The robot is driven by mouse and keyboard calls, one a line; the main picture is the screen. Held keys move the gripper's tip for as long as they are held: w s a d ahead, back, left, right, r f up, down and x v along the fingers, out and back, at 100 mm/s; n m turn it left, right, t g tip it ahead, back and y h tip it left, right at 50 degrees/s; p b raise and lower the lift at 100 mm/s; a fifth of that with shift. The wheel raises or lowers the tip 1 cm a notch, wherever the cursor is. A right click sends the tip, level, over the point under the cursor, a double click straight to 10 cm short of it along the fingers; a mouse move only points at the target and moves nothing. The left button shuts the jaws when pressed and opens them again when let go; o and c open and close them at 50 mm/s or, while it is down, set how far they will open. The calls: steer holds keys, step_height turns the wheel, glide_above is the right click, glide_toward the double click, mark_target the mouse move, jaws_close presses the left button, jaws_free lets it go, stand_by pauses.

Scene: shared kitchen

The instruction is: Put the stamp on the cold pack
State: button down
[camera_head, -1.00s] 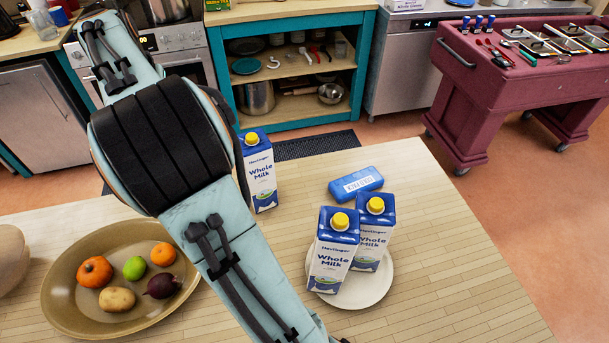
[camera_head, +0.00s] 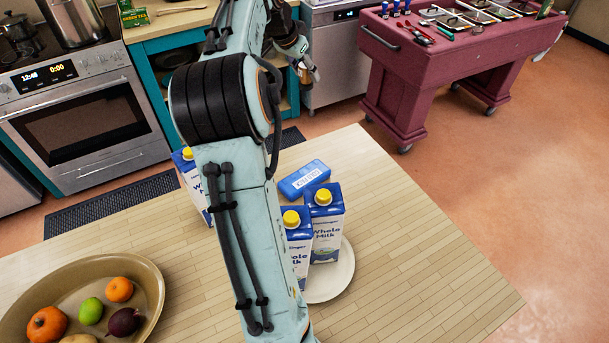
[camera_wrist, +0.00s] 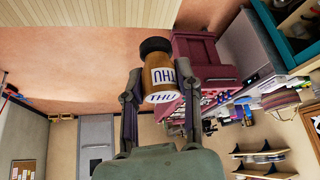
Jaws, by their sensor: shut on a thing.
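The stamp (camera_wrist: 157,70) has a brown body, a dark round end and white labels reading "THU". My gripper (camera_wrist: 161,85) has its two fingers on either side of it and is shut on it. In the head view my gripper (camera_head: 303,64) is at the far end of my arm, in the air beyond the counter's far edge. The blue cold pack (camera_head: 304,180) lies flat on the wooden counter, nearer than my gripper and apart from it. Its pale label shows on top.
Two milk cartons (camera_head: 324,223) stand on a white plate (camera_head: 341,280) just in front of the cold pack. Another milk carton (camera_head: 190,183) is partly behind my arm. A fruit bowl (camera_head: 151,290) sits at the left. The counter's right part (camera_head: 420,250) is clear.

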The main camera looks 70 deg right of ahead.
glide_toward(310, 170)
steer(key=x, duration=0.5)
steer(key=c, duration=0.8)
jaws_free()
steer(key=shift+f, duration=0.15)
